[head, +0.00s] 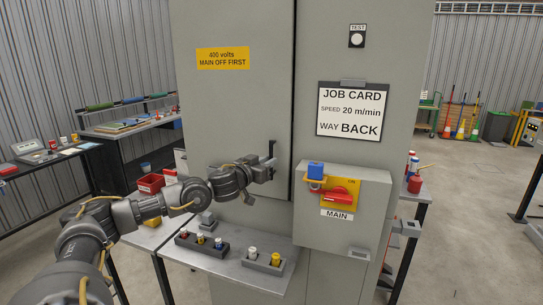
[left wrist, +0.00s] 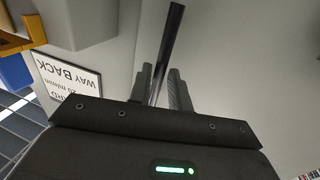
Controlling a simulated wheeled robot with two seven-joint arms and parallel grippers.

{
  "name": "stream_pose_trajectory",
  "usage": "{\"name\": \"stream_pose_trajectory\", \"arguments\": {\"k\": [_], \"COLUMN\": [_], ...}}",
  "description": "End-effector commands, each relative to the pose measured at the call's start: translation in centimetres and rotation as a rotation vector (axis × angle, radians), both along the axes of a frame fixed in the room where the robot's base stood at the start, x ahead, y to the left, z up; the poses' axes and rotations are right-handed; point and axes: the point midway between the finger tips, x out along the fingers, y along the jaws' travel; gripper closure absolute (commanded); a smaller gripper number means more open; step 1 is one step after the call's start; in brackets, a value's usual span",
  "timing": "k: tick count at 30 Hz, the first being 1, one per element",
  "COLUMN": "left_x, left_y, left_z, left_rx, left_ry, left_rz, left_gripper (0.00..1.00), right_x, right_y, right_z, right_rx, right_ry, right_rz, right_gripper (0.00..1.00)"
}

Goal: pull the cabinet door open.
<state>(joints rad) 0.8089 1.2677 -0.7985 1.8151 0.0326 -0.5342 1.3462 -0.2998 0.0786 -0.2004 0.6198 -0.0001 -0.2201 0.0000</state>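The grey cabinet door (head: 235,105) bears a yellow "400 volts MAIN OFF FIRST" label (head: 222,58). It looks closed, its right edge in line with the cabinet front. Its dark upright bar handle (head: 273,148) is near that edge. My left gripper (head: 268,170) is at the handle's lower part. In the left wrist view the handle (left wrist: 172,35) runs between the two fingers (left wrist: 162,88), which are close together and look shut on it. The red main switch (head: 336,194) is on a yellow plate, with a blue padlock-like block (head: 316,170) beside it. My right gripper is not in view.
The switch box (head: 343,230) juts out right of the door. A job card (head: 350,110) hangs above it, reading 20 m/min, BACK. A grey shelf (head: 215,262) with several coloured plugs stands low before the door. A red bin (head: 150,183) is left.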

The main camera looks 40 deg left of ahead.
Motion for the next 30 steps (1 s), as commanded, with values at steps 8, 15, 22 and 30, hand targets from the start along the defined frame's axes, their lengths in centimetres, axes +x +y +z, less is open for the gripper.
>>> {"name": "stream_pose_trajectory", "arguments": {"k": [8, 15, 22, 30], "left_x": [2.4, 2.6, 2.5, 2.5], "left_y": [0.2, 0.2, 0.2, 0.2], "left_z": [0.0, -0.1, -0.1, -0.1], "left_rx": [0.000, 0.001, 0.000, 0.000], "left_ry": [0.000, 0.000, 0.000, 0.000], "left_rz": [-0.001, -0.001, 0.000, -0.002], "left_gripper": [0.81, 0.81, 1.00, 1.00], "right_x": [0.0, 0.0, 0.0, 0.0], "right_y": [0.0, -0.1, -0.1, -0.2], "right_z": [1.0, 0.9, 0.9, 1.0], "right_rx": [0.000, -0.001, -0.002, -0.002], "right_ry": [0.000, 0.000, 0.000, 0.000], "right_rz": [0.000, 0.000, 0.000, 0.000], "right_gripper": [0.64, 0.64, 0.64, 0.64]}}
